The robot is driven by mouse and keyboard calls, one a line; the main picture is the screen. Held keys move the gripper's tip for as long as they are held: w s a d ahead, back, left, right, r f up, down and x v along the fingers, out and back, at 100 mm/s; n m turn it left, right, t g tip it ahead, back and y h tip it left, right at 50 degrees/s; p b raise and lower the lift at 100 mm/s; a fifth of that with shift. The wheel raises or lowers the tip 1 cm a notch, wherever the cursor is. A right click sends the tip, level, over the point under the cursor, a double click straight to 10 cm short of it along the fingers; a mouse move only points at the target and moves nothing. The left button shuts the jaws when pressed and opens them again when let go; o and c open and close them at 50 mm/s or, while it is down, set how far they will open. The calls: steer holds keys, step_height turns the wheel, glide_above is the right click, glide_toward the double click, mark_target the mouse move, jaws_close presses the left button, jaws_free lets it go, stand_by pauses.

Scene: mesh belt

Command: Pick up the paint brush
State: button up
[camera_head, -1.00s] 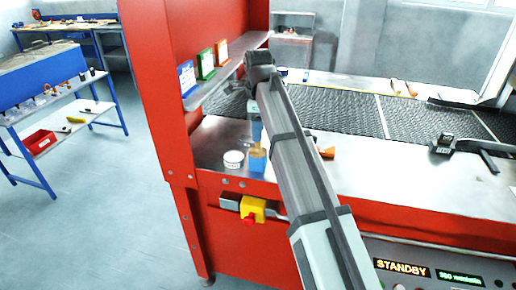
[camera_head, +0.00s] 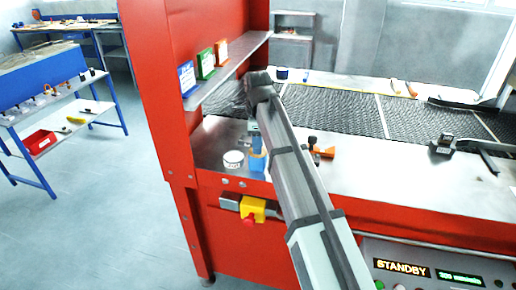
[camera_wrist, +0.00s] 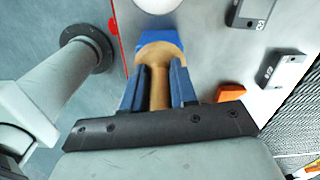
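The paint brush (camera_wrist: 159,88) shows in the wrist view as a tan handle that flares into a wide tan part, with blue beyond it. In the head view the brush (camera_head: 257,164) is a small blue and tan shape near the left end of the metal worktop, partly covered by my arm. My gripper (camera_wrist: 160,72) has its two blue fingers on either side of the narrow handle, close to it. I cannot tell whether they press on it.
A white round tub (camera_head: 233,160) stands just left of the brush. An orange and black piece (camera_head: 322,151) lies to the right. The mesh belt (camera_head: 350,108) runs behind. A red panel (camera_head: 165,90) and a shelf with cards (camera_head: 230,68) stand to the left. A yellow switch box (camera_head: 252,208) is below.

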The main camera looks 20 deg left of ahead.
jaws_close()
step_height(320, 180, up, 9)
steer(key=shift+f, duration=0.1)
steer(key=shift+d+r+y, duration=0.1)
steer(key=shift+r+y, duration=0.2)
steer(key=shift+r, duration=0.15)
steer(key=shift+s+f+y, duration=0.35)
steer(key=shift+f+y, duration=0.15)
steer(key=shift+f, duration=0.35)
steer(key=a+y, duration=0.2)
steer(key=a, duration=0.4)
steer(key=shift+w, duration=0.3)
